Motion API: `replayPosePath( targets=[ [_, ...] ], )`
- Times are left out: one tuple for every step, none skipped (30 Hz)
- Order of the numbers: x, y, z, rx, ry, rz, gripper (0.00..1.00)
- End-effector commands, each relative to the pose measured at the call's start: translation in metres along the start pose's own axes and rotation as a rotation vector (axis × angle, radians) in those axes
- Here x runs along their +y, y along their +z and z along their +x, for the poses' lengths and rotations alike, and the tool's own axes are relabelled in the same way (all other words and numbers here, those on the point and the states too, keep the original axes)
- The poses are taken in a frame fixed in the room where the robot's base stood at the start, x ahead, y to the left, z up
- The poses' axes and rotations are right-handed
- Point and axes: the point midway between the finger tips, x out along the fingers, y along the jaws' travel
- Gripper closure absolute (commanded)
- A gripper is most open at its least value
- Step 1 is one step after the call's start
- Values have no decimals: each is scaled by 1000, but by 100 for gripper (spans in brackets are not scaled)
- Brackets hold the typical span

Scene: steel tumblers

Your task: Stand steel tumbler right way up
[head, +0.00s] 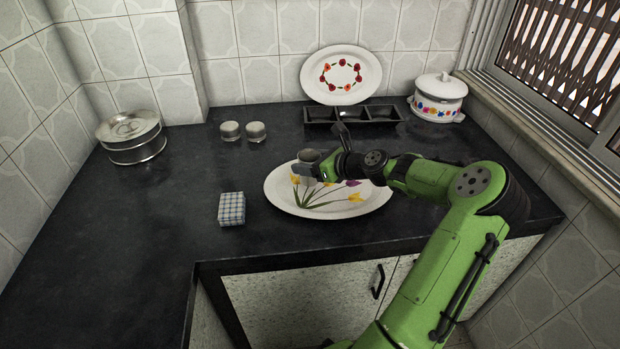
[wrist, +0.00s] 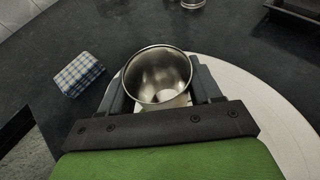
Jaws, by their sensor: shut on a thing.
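A steel tumbler (head: 308,156) is held by my gripper (head: 312,172) over the left part of the oval tulip-painted platter (head: 345,208). In the wrist view, the tumbler (wrist: 158,72) sits between the two fingers of my gripper (wrist: 160,92), which are shut on its sides. Its open mouth faces the wrist camera, and I see down into its empty inside. Its lower part is hidden, so I cannot tell whether its base touches the platter.
A blue checked block (head: 231,208) lies left of the platter. Two small steel pieces (head: 230,130) (head: 256,131), a black sectioned tray (head: 352,115), a flowered plate (head: 341,75) and a white pot (head: 438,97) stand behind. A round steel tin (head: 132,137) is far left.

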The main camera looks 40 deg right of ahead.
Motion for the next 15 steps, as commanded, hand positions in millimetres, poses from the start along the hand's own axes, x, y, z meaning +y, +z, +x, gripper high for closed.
replayPosePath(
  targets=[
    [0, -14, 6, 1, 1, 2, 72],
    [0, -21, 8, 1, 1, 3, 72],
    [0, -28, 12, 1, 2, 3, 72],
    [0, -32, 13, 1, 1, 2, 72],
    [0, -33, 14, 1, 1, 1, 72],
    [0, -33, 14, 1, 1, 0, 72],
    [0, -32, 13, 1, 0, -1, 72],
    [0, -31, 13, 1, 0, -1, 72],
    [0, -31, 13, 1, 0, -1, 72],
    [0, -31, 12, 1, 0, -1, 72],
    [0, -30, 12, 1, 0, -1, 72],
    [0, -31, 13, 1, 1, -1, 72],
    [0, -32, 13, 1, 1, 0, 72],
    [0, -33, 13, 1, 1, 0, 72],
    [0, -33, 13, 1, 0, 0, 32]
  ],
)
